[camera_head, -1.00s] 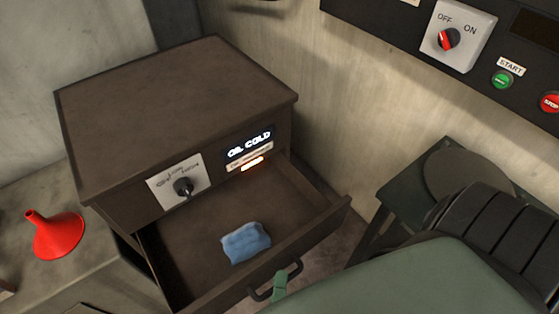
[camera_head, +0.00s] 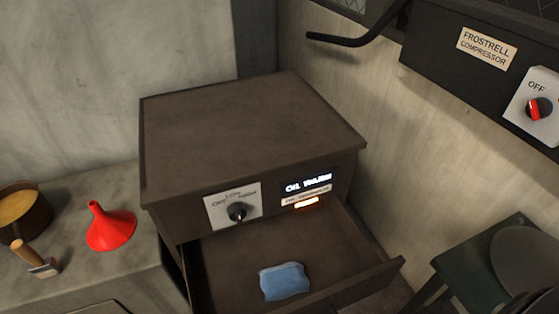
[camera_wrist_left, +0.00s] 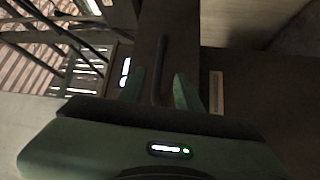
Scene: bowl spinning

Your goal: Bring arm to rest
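My left gripper (camera_wrist_left: 158,92) shows only in the left wrist view. Its two green fingers stand apart, with a dark bar (camera_wrist_left: 160,70) between them that looks like the drawer handle. I cannot tell whether the bar touches either finger. In the head view the drawer (camera_head: 345,285) of the brown cabinet (camera_head: 250,130) is pulled out, with a blue cloth-like packet (camera_head: 284,281) inside. The drawer's handle and both grippers are outside the head view. My right gripper is not in view.
A red funnel (camera_head: 110,228), a wooden-handled tool (camera_head: 36,259) and a pot (camera_head: 22,212) stand on the left counter. A dark stool-like table (camera_head: 470,262) with a round plate is at right. A compressor panel (camera_head: 440,60) hangs on the wall.

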